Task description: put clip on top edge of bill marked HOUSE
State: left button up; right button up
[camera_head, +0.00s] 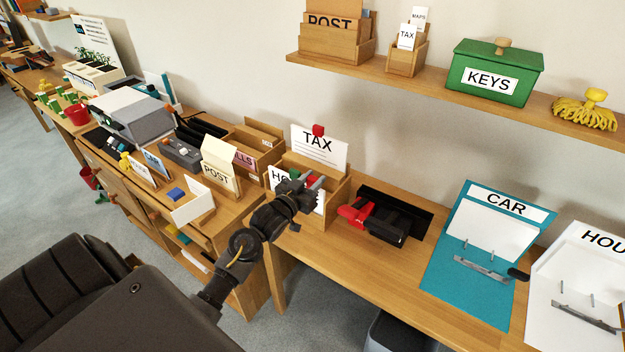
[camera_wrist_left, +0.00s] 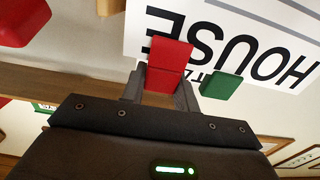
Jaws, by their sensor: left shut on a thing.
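The HOUSE bill (camera_head: 283,180) is a white card standing in a wooden holder (camera_head: 339,203), partly hidden by my left gripper (camera_head: 314,181). It shows upside down in the left wrist view (camera_wrist_left: 250,45). My left gripper, also in the wrist view (camera_wrist_left: 160,90), is shut on a red clip (camera_wrist_left: 168,62). The red clip overlaps the bill's top edge in that view; I cannot tell whether it grips the card. A green clip (camera_wrist_left: 222,85) is at the same edge, beside the red one, and shows in the head view (camera_head: 294,173). My right gripper is not in view.
The TAX bill (camera_head: 325,150) stands behind, with a red clip (camera_head: 318,130) on its top edge. A red and black desk tool (camera_head: 371,220) lies right of the holder. A cream POST card (camera_head: 219,165) stands to the left. A blue CAR binder (camera_head: 466,287) lies further right.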

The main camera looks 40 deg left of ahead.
pick_arm(q)
jog(key=o, duration=1)
jog(key=shift+o, duration=0.5)
jog(key=o, duration=0.4)
notch_tip(320, 180, up, 8)
jog(key=p, duration=0.8)
